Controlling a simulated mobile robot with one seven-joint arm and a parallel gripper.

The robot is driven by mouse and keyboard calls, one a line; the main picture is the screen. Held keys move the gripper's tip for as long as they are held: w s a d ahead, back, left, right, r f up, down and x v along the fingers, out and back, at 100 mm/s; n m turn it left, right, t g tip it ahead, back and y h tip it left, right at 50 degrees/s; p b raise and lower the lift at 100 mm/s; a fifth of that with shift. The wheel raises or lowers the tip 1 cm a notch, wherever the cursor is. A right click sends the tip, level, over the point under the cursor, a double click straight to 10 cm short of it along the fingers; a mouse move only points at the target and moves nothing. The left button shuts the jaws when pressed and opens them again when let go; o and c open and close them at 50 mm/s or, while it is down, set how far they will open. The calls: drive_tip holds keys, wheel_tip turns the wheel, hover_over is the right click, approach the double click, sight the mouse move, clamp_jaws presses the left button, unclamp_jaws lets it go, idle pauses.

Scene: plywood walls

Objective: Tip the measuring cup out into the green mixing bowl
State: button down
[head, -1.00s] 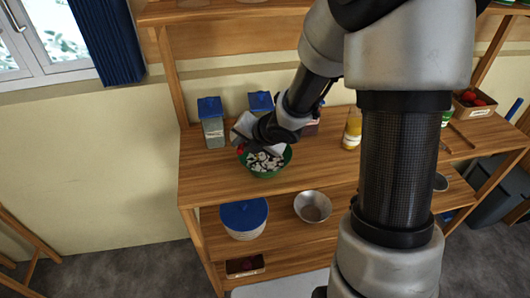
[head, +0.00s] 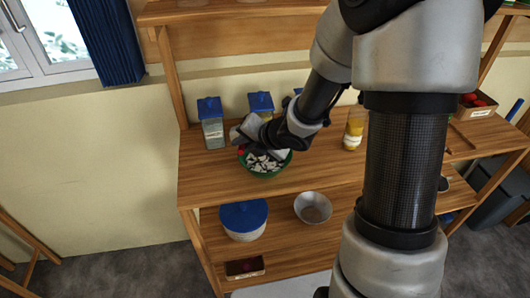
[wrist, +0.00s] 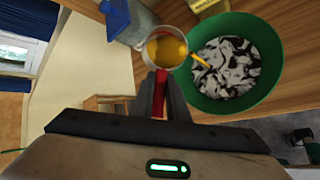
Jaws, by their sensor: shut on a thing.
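The measuring cup (wrist: 166,48) has a metal rim, a yellow-orange inside and a red handle. In the wrist view my gripper (wrist: 160,92) is shut on that handle. The cup is beside and partly over the near rim of the green mixing bowl (wrist: 273,80). The bowl holds a black-and-white patterned content. A short orange streak reaches from the cup's rim over the bowl; I cannot tell whether it is poured content. In the head view my gripper (head: 246,130) is above the back left of the green bowl (head: 266,174), and the cup is mostly hidden.
Blue-lidded canisters (head: 212,133) stand behind and left of the bowl. A yellow jar (head: 353,130) stands to the right. On the lower shelf are a blue-lidded tub (head: 243,222) and a metal bowl (head: 312,207). The worktop left of the green bowl is clear.

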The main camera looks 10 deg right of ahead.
drive_tip(key=shift+s+d+r+t+y+b, duration=0.15)
drive_tip(key=shift+d+t+y+b, duration=0.1)
drive_tip(key=shift+t+y+b, duration=0.35)
idle(1.0)
drive_tip(key=shift+f+m+y+b, duration=0.2)
drive_tip(key=shift+m+y+b, duration=0.1)
drive_tip(key=shift+d+f+t+y+b, duration=0.25)
drive_tip(key=shift+f+y+b, duration=0.25)
drive_tip(key=shift+b, duration=1.25)
drive_tip(key=shift+s+d+m+t+y+b, duration=0.45)
drive_tip(key=shift+d+t+y+b, duration=0.3)
drive_tip(key=shift+b, duration=0.9)
drive_tip(key=shift+s+d+m+t+y+b, duration=0.15)
drive_tip(key=shift+d+m+t+y+b, duration=0.35)
drive_tip(key=shift+b, duration=2.2)
drive_tip(key=shift+s+d+m+t+y+b, duration=0.2)
drive_tip(key=shift+t+y+b, duration=0.6)
drive_tip(key=shift+b, duration=1.85)
